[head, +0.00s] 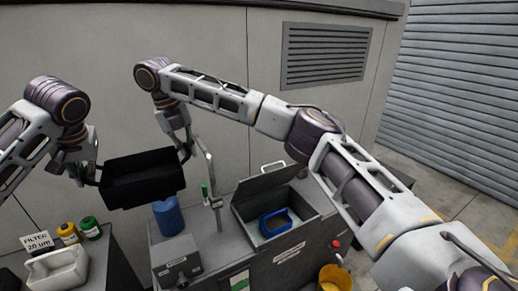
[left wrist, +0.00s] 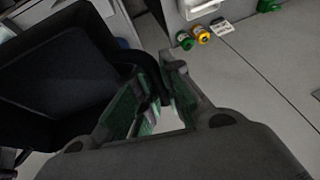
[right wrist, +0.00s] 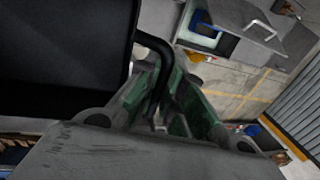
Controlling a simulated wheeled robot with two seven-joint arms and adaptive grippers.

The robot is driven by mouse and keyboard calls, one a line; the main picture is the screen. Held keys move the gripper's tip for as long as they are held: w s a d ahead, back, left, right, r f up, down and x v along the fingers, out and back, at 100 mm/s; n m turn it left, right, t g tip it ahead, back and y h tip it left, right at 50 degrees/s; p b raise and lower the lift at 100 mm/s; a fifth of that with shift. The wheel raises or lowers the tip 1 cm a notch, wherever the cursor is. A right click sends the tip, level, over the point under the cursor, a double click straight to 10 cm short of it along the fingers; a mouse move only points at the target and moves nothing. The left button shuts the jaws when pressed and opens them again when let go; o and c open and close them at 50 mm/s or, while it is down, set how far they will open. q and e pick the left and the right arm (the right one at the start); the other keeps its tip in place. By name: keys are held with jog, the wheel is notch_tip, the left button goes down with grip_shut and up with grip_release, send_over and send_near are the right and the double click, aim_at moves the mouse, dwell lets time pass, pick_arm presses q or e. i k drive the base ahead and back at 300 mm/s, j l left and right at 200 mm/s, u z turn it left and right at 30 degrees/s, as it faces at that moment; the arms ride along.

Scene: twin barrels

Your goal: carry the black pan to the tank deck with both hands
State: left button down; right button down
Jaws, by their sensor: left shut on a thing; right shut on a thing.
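The black pan (head: 143,180) is held in the air between my two grippers, above the left end of the grey tank deck (head: 215,240). My left gripper (head: 88,178) is shut on the pan's left handle. In the left wrist view the pan (left wrist: 60,85) lies beside the jaws (left wrist: 150,105). My right gripper (head: 183,148) is shut on the pan's right handle, a bent black bar (right wrist: 158,60) clear in the right wrist view. The pan looks about level, with a slight tilt in the head view. Its inside is too dark to read.
A blue container (head: 168,217) stands on the deck just below the pan. An upright pipe (head: 210,170) and an open-lidded basin with a blue frame (head: 275,222) are to its right.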

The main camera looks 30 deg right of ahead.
aim_at(329, 200)
jog(key=k+l, duration=0.1)
jog(key=l, duration=0.55)
jog(key=k+l, duration=0.1)
jog(key=l, duration=1.15)
jog(key=k+l, duration=0.15)
jog(key=l, duration=0.45)
jog(key=i+l, duration=0.1)
jog(key=l, duration=0.8)
jog(key=i+l, duration=0.15)
jog(key=l, duration=0.3)
jog(key=i+l, duration=0.1)
jog(key=l, duration=0.35)
